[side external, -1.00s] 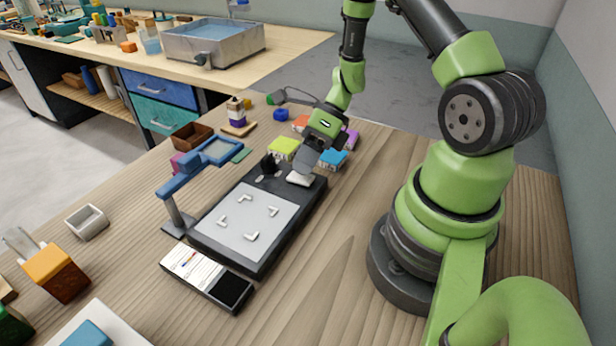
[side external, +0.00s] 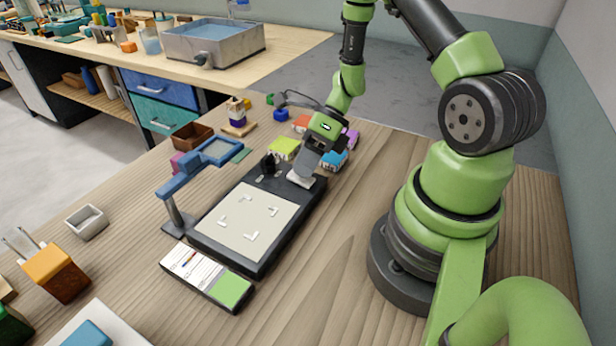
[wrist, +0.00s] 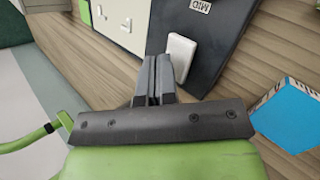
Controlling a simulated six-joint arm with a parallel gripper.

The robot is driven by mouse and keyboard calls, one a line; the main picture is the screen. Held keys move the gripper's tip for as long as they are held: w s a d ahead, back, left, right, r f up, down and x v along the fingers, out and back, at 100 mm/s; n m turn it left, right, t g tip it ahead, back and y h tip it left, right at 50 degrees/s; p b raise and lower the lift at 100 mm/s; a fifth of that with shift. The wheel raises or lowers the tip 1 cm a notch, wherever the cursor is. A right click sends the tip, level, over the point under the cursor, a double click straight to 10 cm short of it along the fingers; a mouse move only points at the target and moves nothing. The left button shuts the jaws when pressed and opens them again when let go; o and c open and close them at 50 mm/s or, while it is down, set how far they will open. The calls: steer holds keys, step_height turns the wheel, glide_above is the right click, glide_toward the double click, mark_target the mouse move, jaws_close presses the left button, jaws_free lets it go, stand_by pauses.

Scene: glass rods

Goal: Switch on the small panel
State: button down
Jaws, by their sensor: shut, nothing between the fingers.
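The small panel (side external: 245,222) is a pale cream plate in a black case (side external: 225,252) on the wooden table. It also shows in the wrist view (wrist: 122,24). A white rocker switch (side external: 303,182) sits at the case's far end, and it is close beside my fingertips in the wrist view (wrist: 181,54). My gripper (side external: 299,175) is shut and empty, pointing down at the switch. Its fingers (wrist: 155,72) are together in the wrist view. I cannot tell whether they touch the switch. The indicator card (side external: 205,277) in front of the panel shows a green square (side external: 232,291).
A blue stand with a framed head (side external: 215,152) rises at the panel's left. Coloured blocks, including a yellow-green one (side external: 285,148) and a blue one (side external: 335,159), lie near my gripper.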

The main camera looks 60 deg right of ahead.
steer(key=shift+w+r, duration=0.15)
steer(key=shift+r, duration=0.6)
steer(key=shift+r, duration=0.1)
steer(key=shift+w+r, duration=0.2)
steer(key=shift+r, duration=1)
steer(key=shift+w+r, duration=0.15)
steer(key=shift+r, duration=1.05)
steer(key=s+a+r+n+t+h, duration=0.1)
steer(key=s+a+r+n+h, duration=0.1)
steer(key=r+n, duration=0.4)
steer(key=s+a+r+n+t+h, duration=0.2)
steer(key=s+r+n, duration=0.3)
steer(key=n, duration=0.8)
steer(key=s+a+r+n+t+h, duration=0.1)
steer(key=s+a+r+n, duration=0.3)
steer(key=r+n, duration=0.5)
steer(key=shift+n+t+h, duration=0.3)
steer(key=shift+t+h, duration=0.1)
steer(key=shift+h, duration=0.2)
